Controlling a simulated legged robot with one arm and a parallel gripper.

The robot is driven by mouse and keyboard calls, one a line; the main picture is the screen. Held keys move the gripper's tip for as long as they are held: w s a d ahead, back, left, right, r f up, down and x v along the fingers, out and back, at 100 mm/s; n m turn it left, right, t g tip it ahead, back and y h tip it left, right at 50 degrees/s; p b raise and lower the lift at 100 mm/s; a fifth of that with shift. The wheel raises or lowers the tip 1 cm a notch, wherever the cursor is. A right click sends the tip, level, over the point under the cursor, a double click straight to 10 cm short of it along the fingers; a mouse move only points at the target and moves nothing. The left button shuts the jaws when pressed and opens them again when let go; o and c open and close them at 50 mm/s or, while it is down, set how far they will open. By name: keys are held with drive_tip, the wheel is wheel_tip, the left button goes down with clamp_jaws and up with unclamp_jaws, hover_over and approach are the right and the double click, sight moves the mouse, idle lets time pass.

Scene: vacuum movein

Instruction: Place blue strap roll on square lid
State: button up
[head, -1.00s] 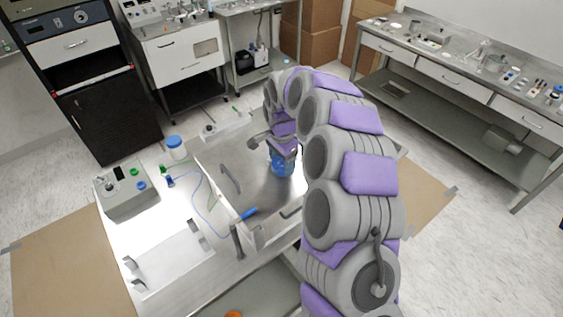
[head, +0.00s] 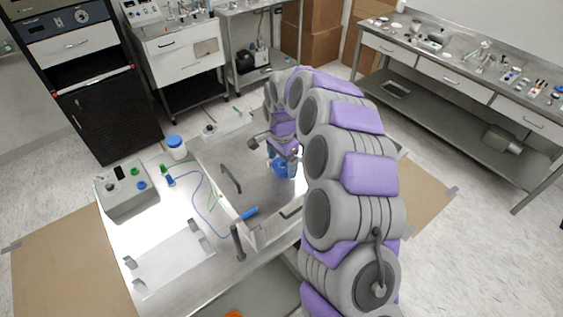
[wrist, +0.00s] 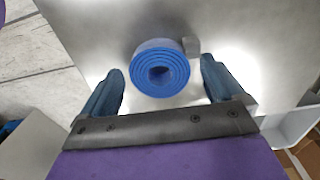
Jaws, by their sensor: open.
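The blue strap roll (wrist: 160,70) rests on a shiny metal surface, seen in the wrist view as a wound coil. It lies just ahead of and between the two dark blue fingers of my gripper (wrist: 163,92). The fingers are apart, one on each side of the roll, with visible gaps. In the head view the roll (head: 281,167) shows below my gripper (head: 283,155), partly hidden by it. The metal surface under it is the square lid (head: 240,160) or box top with handles; I cannot tell which.
A blue cord (head: 198,205) lies beside the metal box. A long bench (head: 470,80) stands at the right.

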sight(282, 165)
wheel_tip(282, 165, up, 11)
drive_tip(key=s+d+r+n, duration=0.2)
drive_tip(key=s+r+n, duration=0.25)
drive_tip(key=s, duration=0.55)
drive_tip(key=s+d+f+n+g, duration=0.1)
drive_tip(key=s+d+n, duration=0.2)
drive_tip(key=s, duration=1.3)
drive_tip(key=s+d+f+n, duration=0.1)
drive_tip(key=s+d+n, duration=0.2)
drive_tip(key=s, duration=1.3)
drive_tip(key=shift+s+d+n+g, duration=0.35)
drive_tip(key=shift+s+d+g, duration=0.05)
drive_tip(key=shift+d, duration=0.3)
